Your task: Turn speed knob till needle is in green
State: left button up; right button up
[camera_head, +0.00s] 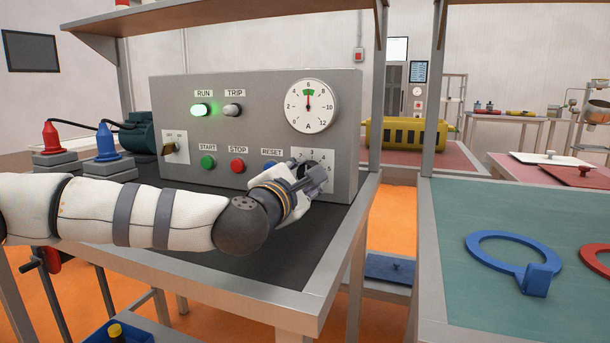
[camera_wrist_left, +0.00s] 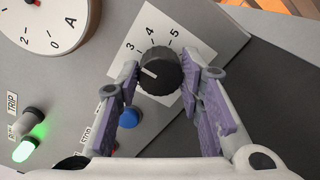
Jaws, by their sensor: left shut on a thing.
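The speed knob (camera_wrist_left: 162,70) is black and ridged with a white mark, on a white scale plate (camera_wrist_left: 205,35). Its mark points left in the left wrist view, below the 3. My left gripper (camera_head: 311,177) is at the knob, its fingers (camera_wrist_left: 160,80) shut on either side of it. In the head view the gripper hides most of the knob. The round gauge (camera_head: 308,118) above has a green band at the top by the 6. Its needle points straight up into that band. My right gripper is not in view.
The grey panel (camera_head: 268,125) carries a lit green RUN lamp (camera_head: 201,110), an unlit TRIP lamp (camera_head: 232,110), a green START button (camera_head: 208,162), a red STOP button (camera_head: 238,166) and a blue RESET button close beside the gripper. My left arm spans the panel's front.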

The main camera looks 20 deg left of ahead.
pick_arm(q)
jog(key=o, duration=1.2)
jog(key=shift+c, duration=0.2)
jog(key=s, duration=1.2)
jog(key=shift+a, duration=0.2)
jog(key=shift+f, duration=0.1)
